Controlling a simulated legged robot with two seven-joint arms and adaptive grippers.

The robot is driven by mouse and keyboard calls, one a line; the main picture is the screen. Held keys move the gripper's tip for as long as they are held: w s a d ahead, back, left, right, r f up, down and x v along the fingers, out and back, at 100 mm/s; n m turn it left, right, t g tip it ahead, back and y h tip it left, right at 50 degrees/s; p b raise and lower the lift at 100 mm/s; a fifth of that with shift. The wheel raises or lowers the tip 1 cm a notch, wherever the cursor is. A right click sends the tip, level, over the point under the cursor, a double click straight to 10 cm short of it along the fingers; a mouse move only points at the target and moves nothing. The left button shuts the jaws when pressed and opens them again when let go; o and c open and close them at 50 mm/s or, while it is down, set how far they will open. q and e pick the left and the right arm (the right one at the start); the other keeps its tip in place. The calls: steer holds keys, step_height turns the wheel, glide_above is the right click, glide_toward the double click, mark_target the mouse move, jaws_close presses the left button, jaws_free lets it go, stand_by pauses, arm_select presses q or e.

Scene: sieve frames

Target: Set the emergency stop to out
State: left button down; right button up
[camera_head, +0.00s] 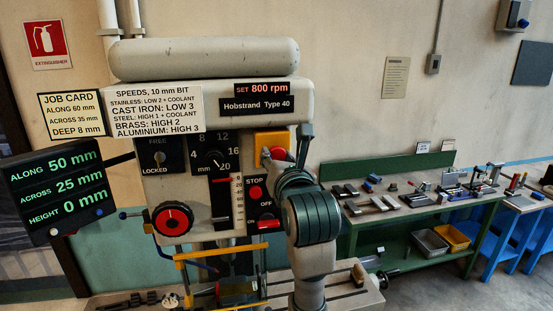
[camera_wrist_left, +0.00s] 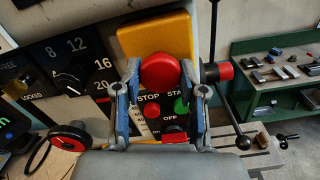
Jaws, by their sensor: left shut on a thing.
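The emergency stop is a red mushroom button (camera_wrist_left: 160,72) on a yellow box (camera_wrist_left: 155,36) on the front of the drill press. In the head view the yellow box (camera_head: 268,139) and part of the red button (camera_head: 278,153) show above my left gripper (camera_head: 283,166). In the left wrist view my left gripper (camera_wrist_left: 160,76) has one finger on each side of the red button and is shut on it. I cannot tell from these views how far the button stands out. My right gripper is not in view.
Below the button are the STOP and START buttons and a red OFF switch (camera_wrist_left: 174,135). A lever with a red hub (camera_wrist_left: 222,71) stands close on the right. A speed dial (camera_head: 211,160) is left. A green bench (camera_head: 410,210) with tools stands behind.

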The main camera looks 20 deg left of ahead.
arm_select(q)
steer(key=c, duration=0.6)
jaws_free()
steer(key=shift+d+f, duration=0.1)
steer(key=shift+f, duration=0.05)
steer(key=shift+c, duration=0.2)
steer(key=shift+d, duration=0.15)
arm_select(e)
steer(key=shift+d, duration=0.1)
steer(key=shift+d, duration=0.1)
arm_select(q)
steer(key=shift+s+d, duration=0.1)
steer(key=v, duration=1.2)
